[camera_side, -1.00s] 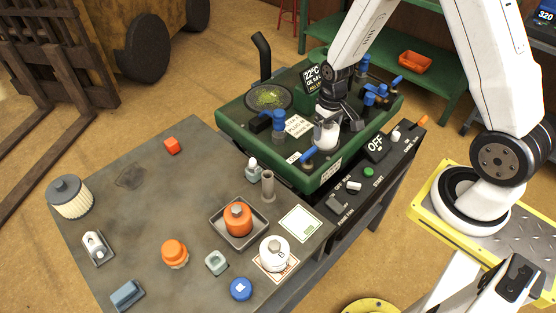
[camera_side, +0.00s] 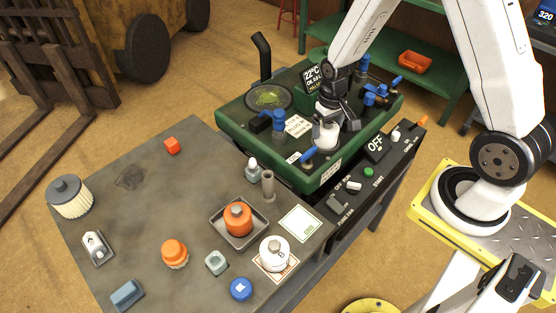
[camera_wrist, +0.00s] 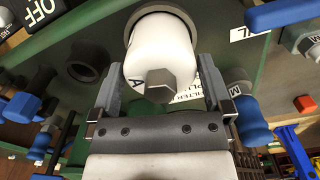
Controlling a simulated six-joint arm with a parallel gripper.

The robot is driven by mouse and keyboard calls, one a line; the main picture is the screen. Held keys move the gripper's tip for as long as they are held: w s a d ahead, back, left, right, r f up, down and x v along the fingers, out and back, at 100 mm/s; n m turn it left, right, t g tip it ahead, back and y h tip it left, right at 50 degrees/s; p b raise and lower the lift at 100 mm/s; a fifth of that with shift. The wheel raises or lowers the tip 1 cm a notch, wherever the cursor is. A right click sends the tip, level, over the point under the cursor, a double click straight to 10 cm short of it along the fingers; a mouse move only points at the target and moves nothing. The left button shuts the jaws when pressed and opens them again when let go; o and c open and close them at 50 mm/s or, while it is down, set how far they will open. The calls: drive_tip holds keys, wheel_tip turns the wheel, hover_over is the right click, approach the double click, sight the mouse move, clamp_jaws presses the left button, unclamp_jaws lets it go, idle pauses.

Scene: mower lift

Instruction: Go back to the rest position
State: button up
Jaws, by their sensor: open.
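My gripper (camera_side: 335,112) is over the green machine (camera_side: 232,132) in the side view. In the wrist view my gripper (camera_wrist: 160,68) is open, with one finger on each side of a white canister marked A (camera_wrist: 160,50). Gaps show between the fingers and the canister. The canister has a grey hex end and sits in a round dark collar on the green panel. In the side view the white canister (camera_side: 325,135) is partly hidden by my gripper.
Blue-handled valves (camera_side: 279,122) and a mesh-topped round port (camera_side: 268,97) surround my gripper. A control panel with an OFF display (camera_side: 375,144) is at the right. The grey table (camera_side: 140,215) holds an orange canister (camera_side: 238,217), a white canister marked B (camera_side: 273,252) and several small parts.

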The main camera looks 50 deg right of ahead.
drive_tip(key=shift+r, duration=3.8)
drive_tip(key=shift+s+a+r, duration=0.25)
drive_tip(key=shift+a, duration=0.15)
drive_tip(key=s+a+r+n+t, duration=0.2)
drive_tip(key=s+a+r, duration=0.1)
drive_tip(key=s+a, duration=0.3)
drive_tip(key=shift+s+a+r+n+t, duration=0.3)
drive_tip(key=shift+s+a+n, duration=0.1)
drive_tip(key=shift+s, duration=0.3)
